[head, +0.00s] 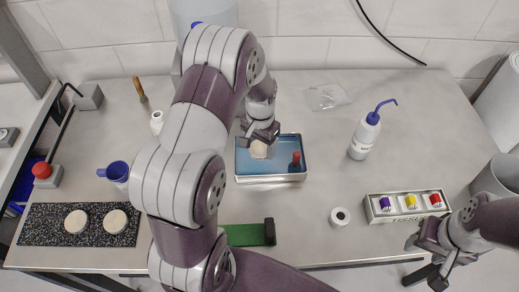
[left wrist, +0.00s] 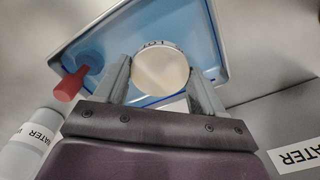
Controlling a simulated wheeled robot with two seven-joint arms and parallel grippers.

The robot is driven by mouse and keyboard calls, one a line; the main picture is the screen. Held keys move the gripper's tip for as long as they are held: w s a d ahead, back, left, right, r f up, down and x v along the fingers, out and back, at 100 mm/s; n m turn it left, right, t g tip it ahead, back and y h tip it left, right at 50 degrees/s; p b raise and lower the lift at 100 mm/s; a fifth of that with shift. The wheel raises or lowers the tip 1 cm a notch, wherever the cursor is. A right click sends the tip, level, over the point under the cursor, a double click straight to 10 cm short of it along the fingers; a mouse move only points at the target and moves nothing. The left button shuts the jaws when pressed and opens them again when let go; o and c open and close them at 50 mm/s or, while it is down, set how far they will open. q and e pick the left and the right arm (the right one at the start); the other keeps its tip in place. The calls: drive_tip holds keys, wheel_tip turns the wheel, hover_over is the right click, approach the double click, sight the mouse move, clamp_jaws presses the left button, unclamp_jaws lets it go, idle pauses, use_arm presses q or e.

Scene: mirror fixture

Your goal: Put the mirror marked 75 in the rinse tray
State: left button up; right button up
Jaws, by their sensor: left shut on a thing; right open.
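My left gripper (head: 262,136) is shut on a round cream mirror (head: 259,150) over the blue-floored tray (head: 240,178). In the left wrist view the mirror (left wrist: 160,72) sits between the two fingers (left wrist: 160,92), in front of the tray's blue floor (left wrist: 122,40). Two similar round mirrors (head: 76,221) (head: 115,221) lie on a speckled black mat (head: 95,240). My right gripper (head: 428,262) is open and empty at the lower right.
A red-handled object (head: 295,162) stands in the tray's right part. A wash bottle (head: 365,135) is to the right, and a case (head: 408,206) with coloured blocks is near the front.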

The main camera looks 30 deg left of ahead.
sight(259, 147)
use_arm(q)
drive_tip(key=shift+a+f, duration=0.1)
drive_tip(key=shift+f, duration=0.1)
wheel_tip(259, 147, down, 4)
drive_tip(key=shift+r+p, duration=0.15)
drive_tip(key=shift+p, duration=0.35)
drive_tip(key=shift+w+a, duration=0.1)
drive_tip(key=shift+f, duration=0.2)
drive_tip(key=o, duration=0.9)
drive_tip(key=shift+o, duration=1.2)
